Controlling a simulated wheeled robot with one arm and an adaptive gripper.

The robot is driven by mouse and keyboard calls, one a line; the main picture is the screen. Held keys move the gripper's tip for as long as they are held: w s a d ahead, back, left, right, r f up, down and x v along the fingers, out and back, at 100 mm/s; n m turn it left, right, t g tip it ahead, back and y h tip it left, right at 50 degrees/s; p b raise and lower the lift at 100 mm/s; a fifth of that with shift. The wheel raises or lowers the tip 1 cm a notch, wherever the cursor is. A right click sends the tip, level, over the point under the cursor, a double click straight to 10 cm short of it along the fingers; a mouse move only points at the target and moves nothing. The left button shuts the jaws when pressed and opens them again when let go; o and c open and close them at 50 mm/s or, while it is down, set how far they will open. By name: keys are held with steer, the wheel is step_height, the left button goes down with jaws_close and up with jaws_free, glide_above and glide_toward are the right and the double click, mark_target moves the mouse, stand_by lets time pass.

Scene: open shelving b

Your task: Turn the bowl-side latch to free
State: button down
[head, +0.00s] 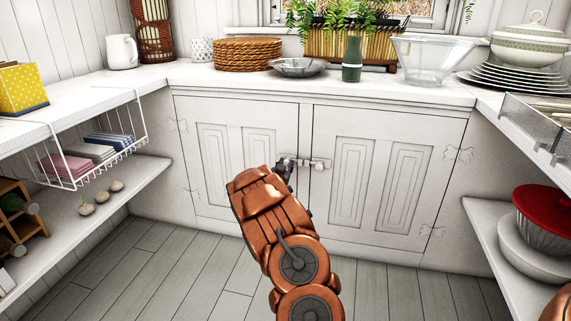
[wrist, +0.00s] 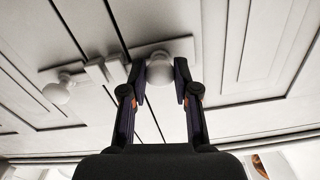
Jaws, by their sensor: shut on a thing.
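The free knob (head: 319,166) shows to the right.
A wire basket (head: 102,150) hangs at left. The floor before the doors is clear.

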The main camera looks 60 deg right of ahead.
steer(key=shift+r+p, duration=0.25)
steer(key=shift+p, duration=0.2)
steer(key=n+p, duration=0.1)
steer(key=p, duration=0.2)
steer(key=shift+n, duration=0.4)
steer(key=shift+n+p, duration=0.6)
steer(key=shift+p, duration=0.6)
steer(key=n+p, duration=0.4)
steer(key=p, duration=0.2)
steer(key=shift+n, duration=0.4)
steer(key=n+p, duration=0.6)
steer(key=p, duration=0.2)
steer(key=n+p, duration=0.3)
steer(key=shift+f+n, duration=0.2)
steer(key=shift+n, duration=0.1)
steer(key=shift+p, duration=0.3)
